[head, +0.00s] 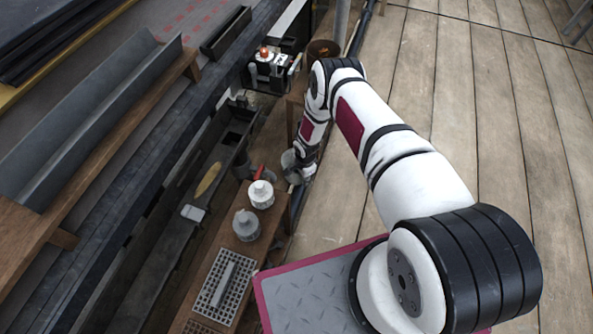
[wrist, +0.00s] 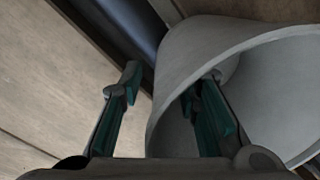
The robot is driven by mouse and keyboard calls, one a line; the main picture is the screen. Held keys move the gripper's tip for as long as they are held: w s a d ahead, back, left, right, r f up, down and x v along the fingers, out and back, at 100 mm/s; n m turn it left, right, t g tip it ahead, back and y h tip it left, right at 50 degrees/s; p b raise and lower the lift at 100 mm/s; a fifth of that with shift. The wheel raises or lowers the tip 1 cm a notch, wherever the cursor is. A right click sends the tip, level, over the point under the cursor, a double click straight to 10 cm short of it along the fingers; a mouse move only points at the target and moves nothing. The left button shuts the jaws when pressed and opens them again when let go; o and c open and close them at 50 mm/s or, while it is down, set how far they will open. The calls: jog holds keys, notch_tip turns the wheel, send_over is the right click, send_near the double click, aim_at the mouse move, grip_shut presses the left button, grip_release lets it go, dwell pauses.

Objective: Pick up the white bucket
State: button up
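The bucket (wrist: 262,98) looks pale grey-white in the wrist view, lying tilted with its wide mouth toward the camera at the right. My gripper (wrist: 170,84) is open across the bucket's wall. Its right finger is inside the mouth and its left finger is outside, with a visible gap to the wall. In the head view a greyish rounded shape, apparently the bucket (head: 288,163), shows at the end of my arm beside the wooden plank. My wrist partly hides it there, and the fingers cannot be made out.
A brush (head: 208,180) lies in the dark trough at left. A brown pot (head: 323,50) is further back. The plank floor (head: 460,100) at right is clear.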

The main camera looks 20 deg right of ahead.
jog(key=shift+c, duration=0.6)
grip_shut()
jog(key=shift+r, duration=0.15)
